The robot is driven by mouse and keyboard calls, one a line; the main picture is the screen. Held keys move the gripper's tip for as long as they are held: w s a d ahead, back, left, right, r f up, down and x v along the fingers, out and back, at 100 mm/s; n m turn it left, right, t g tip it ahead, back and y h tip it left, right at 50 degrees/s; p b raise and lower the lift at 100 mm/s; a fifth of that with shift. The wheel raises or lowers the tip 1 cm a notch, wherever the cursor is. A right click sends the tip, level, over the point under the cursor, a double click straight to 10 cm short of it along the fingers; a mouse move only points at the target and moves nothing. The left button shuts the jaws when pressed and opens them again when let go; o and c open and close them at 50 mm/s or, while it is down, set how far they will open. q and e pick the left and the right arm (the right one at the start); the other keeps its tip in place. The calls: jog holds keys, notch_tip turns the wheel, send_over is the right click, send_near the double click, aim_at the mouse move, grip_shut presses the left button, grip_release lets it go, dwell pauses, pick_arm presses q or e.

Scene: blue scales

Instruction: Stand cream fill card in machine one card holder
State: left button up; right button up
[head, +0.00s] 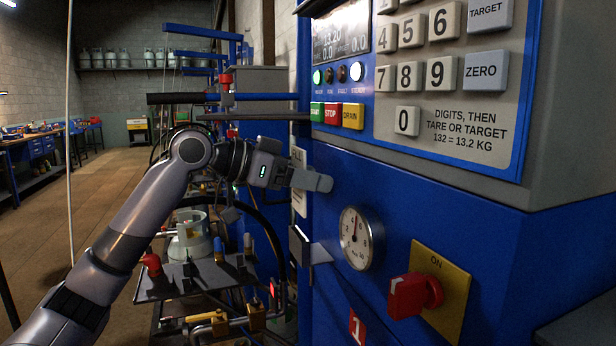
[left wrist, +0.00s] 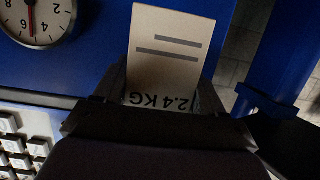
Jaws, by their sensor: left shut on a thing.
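My left gripper (head: 312,181) is shut on the cream fill card (head: 299,203), beside the blue front of the machine. The card hangs upright, with its middle hidden behind the fingers. In the left wrist view the card (left wrist: 168,62) sticks out from between the fingers, with "2.4 KG" upside down and two grey bars. A small dark bracket with a grey ledge, which looks like the machine one card holder (head: 301,246), sits on the machine below the card. The card is above it, with a small gap. My right gripper is not in view.
A round gauge (head: 361,238) and a red knob (head: 414,296) on a yellow plate stick out to the right of the holder. The keypad panel (head: 450,90) is above. A gas cylinder (head: 189,235) and a dark shelf (head: 192,281) with small fittings stand at left.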

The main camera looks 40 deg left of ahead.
aim_at(297, 211)
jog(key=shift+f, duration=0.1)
pick_arm(q)
notch_tip(297, 211, down, 4)
jog(key=b, duration=0.3)
jog(key=shift+r, duration=0.25)
jog(key=shift+f+b, duration=0.65)
jog(key=shift+f, duration=0.1)
jog(key=shift+f+b, duration=0.6)
jog(key=shift+f, duration=0.1)
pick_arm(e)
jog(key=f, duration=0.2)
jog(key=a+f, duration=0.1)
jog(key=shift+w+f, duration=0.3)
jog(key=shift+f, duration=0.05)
pick_arm(q)
jog(key=shift+f+b, duration=0.75)
jog(key=shift+f, duration=0.15)
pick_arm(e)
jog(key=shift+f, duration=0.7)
pick_arm(q)
jog(key=o, duration=1.2)
